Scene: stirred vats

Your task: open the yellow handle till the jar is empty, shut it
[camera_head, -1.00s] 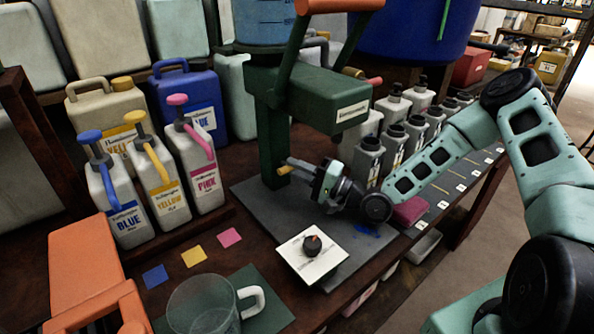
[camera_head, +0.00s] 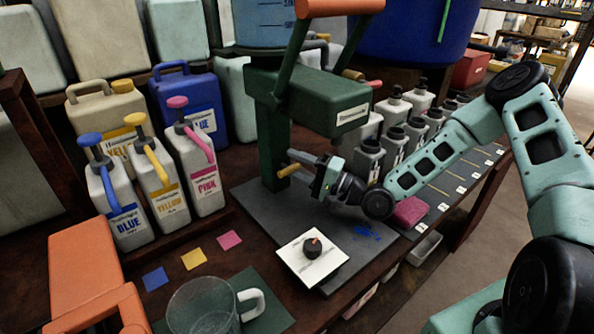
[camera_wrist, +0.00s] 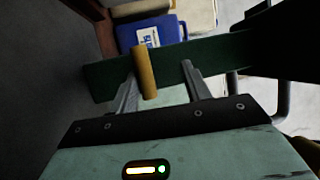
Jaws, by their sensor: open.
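The yellow handle (camera_head: 288,171) is a short bar low beside the green stand's post (camera_head: 272,130). In the wrist view the yellow handle (camera_wrist: 146,73) lies between the tips of my gripper (camera_wrist: 160,78), nearer the left finger. My gripper (camera_head: 303,163) is open, and I cannot tell whether a finger touches the handle. A jar with scale marks and blue contents (camera_head: 264,22) sits at the top of the stand, its top cut off by the frame. A clear mug (camera_head: 203,308) with a white grip stands at the front; it looks empty.
A white plate with a dark knob (camera_head: 312,247) lies in front of the stand. Blue, yellow and pink pump bottles (camera_head: 160,185) stand left. Grey bottles (camera_head: 370,160) and a pink sponge (camera_head: 409,211) are right of my gripper. An orange object (camera_head: 88,268) is at front left.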

